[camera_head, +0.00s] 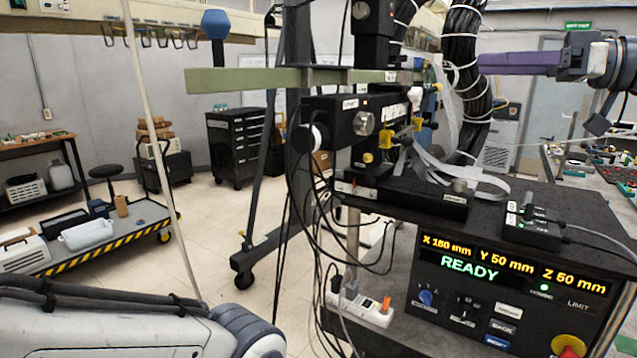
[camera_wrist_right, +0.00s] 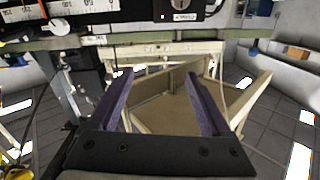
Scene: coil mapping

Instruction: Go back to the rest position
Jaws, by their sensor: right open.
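My right gripper (camera_head: 482,63) has purple fingers and comes in from the upper right, beside the thick black cable bundle (camera_head: 462,70). In the right wrist view its two fingers (camera_wrist_right: 160,76) are apart with nothing between them. A pale green bar (camera_head: 250,79) runs across the black positioning stage (camera_head: 345,120) on the bench; a similar bar crosses the top of the wrist view (camera_wrist_right: 60,43). The control box (camera_head: 470,265) display reads X 150 mm, Y 50 mm, Z 50 mm and READY. My left arm shows only as a white link at lower left; its gripper is out of frame.
Loose cables hang in front of the bench (camera_head: 575,205). A red-and-yellow knob (camera_head: 568,347) sits low on the control box. A striped cart (camera_head: 130,222), a stool (camera_head: 105,172) and a black drawer cabinet (camera_head: 235,148) stand at left. Floor between them is clear.

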